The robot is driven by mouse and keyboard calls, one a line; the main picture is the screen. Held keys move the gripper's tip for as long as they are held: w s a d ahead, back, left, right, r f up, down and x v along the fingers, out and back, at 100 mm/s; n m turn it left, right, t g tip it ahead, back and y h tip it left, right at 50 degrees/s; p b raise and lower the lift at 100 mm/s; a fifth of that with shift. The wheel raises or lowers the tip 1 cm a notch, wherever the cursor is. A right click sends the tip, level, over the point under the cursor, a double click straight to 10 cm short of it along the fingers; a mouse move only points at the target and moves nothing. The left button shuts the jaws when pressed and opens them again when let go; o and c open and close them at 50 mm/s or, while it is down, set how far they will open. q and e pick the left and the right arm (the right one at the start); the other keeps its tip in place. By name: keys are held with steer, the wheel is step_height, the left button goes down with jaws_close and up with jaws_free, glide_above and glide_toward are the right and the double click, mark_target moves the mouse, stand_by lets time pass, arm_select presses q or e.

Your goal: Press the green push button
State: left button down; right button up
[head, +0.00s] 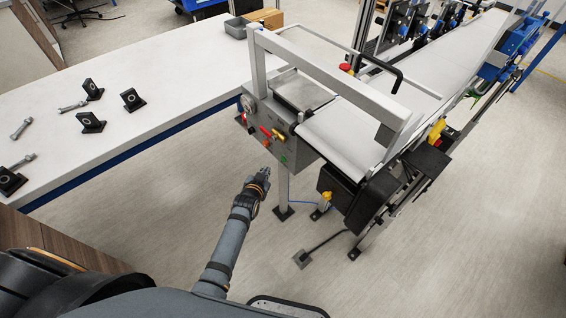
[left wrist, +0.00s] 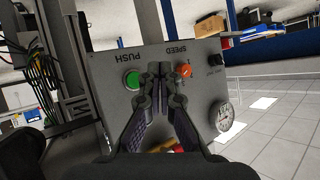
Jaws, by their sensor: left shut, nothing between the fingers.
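The green push button (left wrist: 132,80) sits in a light ring on the grey control panel (left wrist: 110,72), beside an upside-down PUSH label in the left wrist view. In the head view, the panel is the box (head: 262,128) at the conveyor's near end, with a small green spot (head: 284,158) low on it. My left gripper (head: 265,173) is shut and empty, just in front of and below the panel. In the left wrist view, its fingertips (left wrist: 164,72) appear just right of the button. Contact with the panel cannot be told. My right gripper is not in view.
The panel also carries an orange-red knob (left wrist: 184,72), a black knob (left wrist: 214,60) and a round gauge (left wrist: 222,118). A white table (head: 150,100) with black brackets and bolts stands left. The conveyor belt (head: 345,138) runs to the upper right. Open floor (head: 170,215) lies around my arm.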

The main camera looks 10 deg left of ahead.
mark_target(283, 159)
arm_select(q)
steer(key=w+d+b, duration=0.1)
steer(key=w, duration=0.1)
steer(key=w+d+b, duration=0.1)
steer(key=d, duration=0.1)
steer(key=shift+w, duration=0.4)
stand_by(0.9)
steer(key=shift+w+d, duration=0.3)
steer(key=shift+w, duration=0.05)
